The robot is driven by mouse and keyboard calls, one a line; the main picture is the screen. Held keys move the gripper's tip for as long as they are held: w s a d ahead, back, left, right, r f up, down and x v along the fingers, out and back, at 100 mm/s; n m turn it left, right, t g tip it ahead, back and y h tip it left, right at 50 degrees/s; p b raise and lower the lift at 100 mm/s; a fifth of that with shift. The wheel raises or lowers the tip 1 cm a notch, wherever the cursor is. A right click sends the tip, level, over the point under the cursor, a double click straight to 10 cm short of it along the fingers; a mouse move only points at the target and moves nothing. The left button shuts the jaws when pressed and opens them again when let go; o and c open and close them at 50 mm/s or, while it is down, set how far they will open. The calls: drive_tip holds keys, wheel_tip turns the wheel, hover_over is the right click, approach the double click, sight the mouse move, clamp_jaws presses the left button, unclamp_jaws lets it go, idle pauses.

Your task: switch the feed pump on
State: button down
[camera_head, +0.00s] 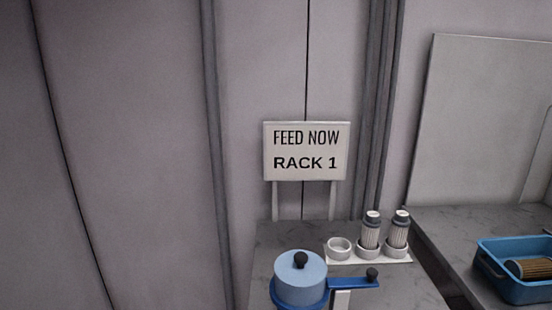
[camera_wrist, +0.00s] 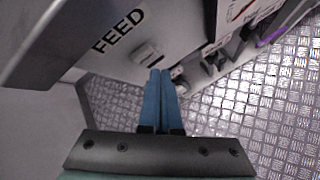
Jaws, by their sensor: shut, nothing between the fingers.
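A pale panel (camera_wrist: 170,22) marked "FEED" in black letters shows in the wrist view. A small raised light-grey switch (camera_wrist: 147,54) sits on it just below and right of the lettering. I cannot tell which way it is set. My gripper (camera_wrist: 160,73) has two blue fingers lying side by side, shut and empty. In the picture its fingertips lie just below and right of the switch; whether they touch it I cannot tell. The head view shows neither the switch nor my gripper.
In the head view a sign (camera_head: 305,150) reads "FEED NOW RACK 1". Before it stand a blue lidded housing (camera_head: 300,285), a white holder (camera_head: 340,260) with two cartridges, and a blue tray (camera_head: 520,291) at right. Metal tread floor (camera_wrist: 265,120) shows in the wrist view.

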drive_tip(key=shift+w, duration=0.2)
idle(0.5)
drive_tip(key=shift+w, duration=0.3)
drive_tip(key=shift+w, duration=0.45)
idle(0.6)
drive_tip(key=shift+s+p, duration=0.5)
drive_tip(key=shift+s, duration=0.45)
drive_tip(key=s+p, duration=0.4)
drive_tip(key=s, duration=0.2)
idle(0.3)
